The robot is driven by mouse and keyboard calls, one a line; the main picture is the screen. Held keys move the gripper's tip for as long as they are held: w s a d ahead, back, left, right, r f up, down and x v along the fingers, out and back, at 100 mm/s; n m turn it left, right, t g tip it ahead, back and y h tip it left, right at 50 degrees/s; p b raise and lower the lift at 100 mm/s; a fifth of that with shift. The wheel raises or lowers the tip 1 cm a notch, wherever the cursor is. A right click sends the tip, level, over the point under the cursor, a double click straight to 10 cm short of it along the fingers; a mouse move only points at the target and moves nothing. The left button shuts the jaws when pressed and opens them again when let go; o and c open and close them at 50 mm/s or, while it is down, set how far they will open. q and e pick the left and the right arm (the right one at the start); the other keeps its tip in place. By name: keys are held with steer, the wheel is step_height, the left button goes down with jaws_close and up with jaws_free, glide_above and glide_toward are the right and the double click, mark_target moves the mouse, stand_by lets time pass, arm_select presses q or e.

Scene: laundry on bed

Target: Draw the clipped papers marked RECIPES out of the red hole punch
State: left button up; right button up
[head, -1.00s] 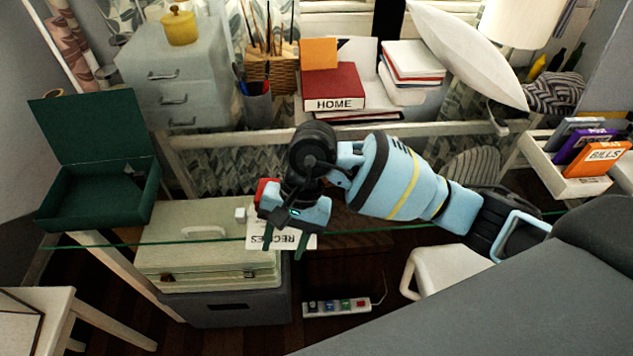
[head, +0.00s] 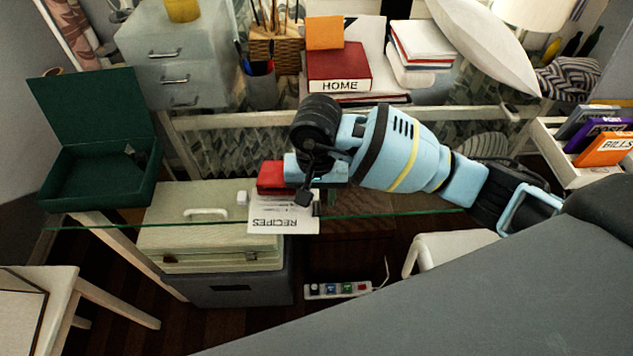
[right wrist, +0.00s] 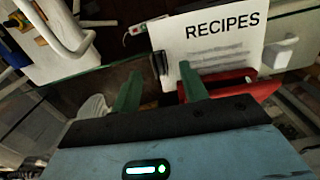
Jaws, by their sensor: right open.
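The white papers marked RECIPES (head: 285,220) lie on the glass desk at its near edge, with their upper end at the red hole punch (head: 270,178). In the right wrist view the papers (right wrist: 205,45) meet the hole punch (right wrist: 250,88) at their lower edge; how far they go in is hidden. A black clip (right wrist: 160,67) sits on the papers' left edge in that view. My right gripper (head: 306,192) is open beside the punch and papers. In the wrist view its green fingertips (right wrist: 160,72) stand either side of the clip, with no grip visible. My left gripper is not in view.
A small white object (head: 242,198) stands beside the punch. An open green box (head: 100,175) is at the left. A red HOME book (head: 338,72) lies behind, and a white file tray (head: 575,165) is at the right. Bare glass (head: 215,140) lies behind the punch.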

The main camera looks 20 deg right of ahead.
steer(key=shift+f, duration=1.1)
steer(key=shift+c, duration=0.4)
jaws_close()
